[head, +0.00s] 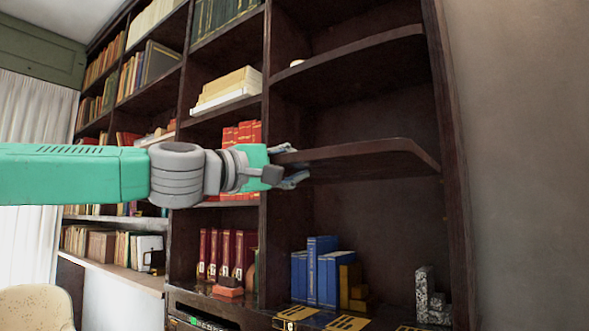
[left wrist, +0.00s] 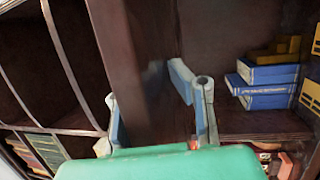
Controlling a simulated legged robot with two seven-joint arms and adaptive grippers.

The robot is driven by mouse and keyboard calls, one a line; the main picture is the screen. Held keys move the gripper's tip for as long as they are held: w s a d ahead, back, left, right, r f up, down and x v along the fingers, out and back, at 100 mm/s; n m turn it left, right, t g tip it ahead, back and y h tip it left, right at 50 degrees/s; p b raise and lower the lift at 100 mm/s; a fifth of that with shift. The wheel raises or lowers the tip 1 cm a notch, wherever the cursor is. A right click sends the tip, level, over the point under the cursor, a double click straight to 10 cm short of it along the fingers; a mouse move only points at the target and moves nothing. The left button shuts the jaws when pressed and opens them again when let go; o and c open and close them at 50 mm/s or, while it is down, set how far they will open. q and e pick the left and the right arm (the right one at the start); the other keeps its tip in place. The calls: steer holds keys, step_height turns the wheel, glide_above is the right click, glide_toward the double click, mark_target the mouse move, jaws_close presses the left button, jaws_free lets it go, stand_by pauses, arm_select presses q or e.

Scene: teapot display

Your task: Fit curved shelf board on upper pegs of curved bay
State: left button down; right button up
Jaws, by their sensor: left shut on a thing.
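The curved shelf board (head: 370,151) is dark brown and lies roughly level across the curved bay (head: 350,215) at the right of the bookcase. My left gripper (head: 287,167) is shut on the board's left front end, with fingers above and below it. In the left wrist view the board (left wrist: 128,50) passes between the two blue-grey fingers of my left gripper (left wrist: 158,105). The board's right end reaches close to the bay's right side panel. The pegs cannot be made out, so I cannot tell whether the board rests on them. My right gripper is not in view.
A curved shelf (head: 350,57) is above the board, with a small pale object on it. Below stand blue books (head: 316,272) and a speckled grey bookend (head: 425,292). An upright divider (head: 266,225) is close to my left gripper. Space directly above and below the board is empty.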

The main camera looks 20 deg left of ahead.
mark_target(333, 174)
arm_select(q)
steer(key=shift+w+d+r, duration=0.1)
steer(key=shift+w+d, duration=0.2)
steer(key=shift+w, duration=0.45)
steer(key=shift+w+d, duration=0.25)
steer(key=shift+w, duration=0.55)
steer(key=shift+w+d+r, duration=0.1)
steer(key=shift+w+d, duration=0.2)
steer(key=shift+w, duration=0.45)
steer(key=shift+w+d+p, duration=0.25)
steer(key=shift+w+d, duration=0.05)
steer(key=shift+w, duration=0.5)
steer(key=shift+w+d+p, duration=0.25)
steer(key=shift+w, duration=0.55)
steer(key=shift+w+d+p, duration=0.25)
steer(key=shift+w+d, duration=0.05)
steer(key=shift+w, duration=0.5)
steer(key=shift+w+d+p, duration=0.3)
steer(key=shift+w, duration=0.5)
steer(key=shift+w+d+p, duration=0.25)
steer(key=shift+w, duration=0.5)
steer(key=shift+w+d+p, duration=0.25)
steer(key=shift+w+p, duration=0.05)
steer(key=shift+w, duration=0.35)
steer(key=shift+w+d+p, duration=0.25)
steer(key=shift+w+p, duration=0.1)
steer(key=shift+w, duration=0.3)
steer(key=shift+w+d+p, duration=0.25)
steer(key=shift+w+p, duration=0.05)
steer(key=shift+w, duration=0.35)
